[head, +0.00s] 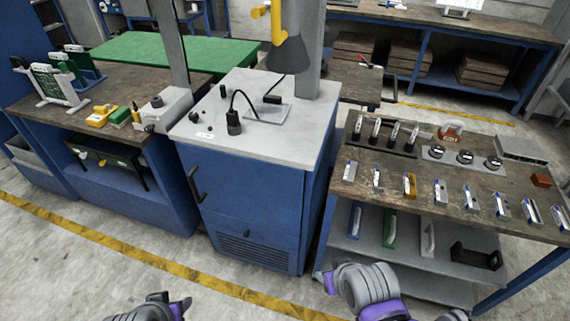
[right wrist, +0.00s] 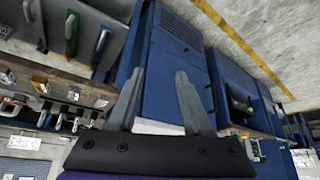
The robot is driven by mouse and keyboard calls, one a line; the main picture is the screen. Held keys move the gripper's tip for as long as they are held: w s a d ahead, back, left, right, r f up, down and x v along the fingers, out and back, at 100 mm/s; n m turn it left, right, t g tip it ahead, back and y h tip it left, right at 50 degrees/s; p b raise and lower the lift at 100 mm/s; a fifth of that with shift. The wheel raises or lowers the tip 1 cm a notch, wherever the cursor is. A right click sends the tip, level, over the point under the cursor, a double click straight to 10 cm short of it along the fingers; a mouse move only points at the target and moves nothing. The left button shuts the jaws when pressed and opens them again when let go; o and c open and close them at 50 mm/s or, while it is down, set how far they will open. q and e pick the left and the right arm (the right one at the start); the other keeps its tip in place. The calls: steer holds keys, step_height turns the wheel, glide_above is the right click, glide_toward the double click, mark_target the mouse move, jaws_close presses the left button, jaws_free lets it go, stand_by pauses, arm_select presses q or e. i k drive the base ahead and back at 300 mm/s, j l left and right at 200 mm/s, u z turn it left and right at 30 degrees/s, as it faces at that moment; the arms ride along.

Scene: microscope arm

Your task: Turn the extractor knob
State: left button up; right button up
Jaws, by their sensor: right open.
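The extractor, a grey cone hood (head: 290,55) with a yellow pipe, hangs over the grey top of a blue cabinet (head: 258,205). A small yellow part (head: 260,12) juts left from the pipe at the top edge; I cannot tell whether it is the knob. Small black knob-like pieces (head: 223,91) sit on the cabinet's left top edge. My right gripper (right wrist: 160,76) shows in the right wrist view, its two grey fingers apart and nothing between them. In the head view only my arm parts show at the bottom, well in front of the cabinet. My left gripper's fingers are out of view.
A grey post (head: 307,50) stands behind the hood. A black cabled device (head: 234,120) stands on the cabinet top. A cart (head: 345,205) with tools and several small parts stands to the right. A workbench (head: 75,118) stands to the left. The floor in front is clear.

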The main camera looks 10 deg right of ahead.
mark_target(194, 116)
steer(key=k+l, duration=0.75)
steer(key=l, duration=0.2)
steer(key=i+j+u, duration=0.1)
steer(key=i+j, duration=0.25)
steer(key=i+j+u, duration=0.15)
steer(key=i, duration=0.3)
steer(key=i+j+u, duration=0.1)
steer(key=i+j, duration=0.25)
steer(key=i, duration=0.1)
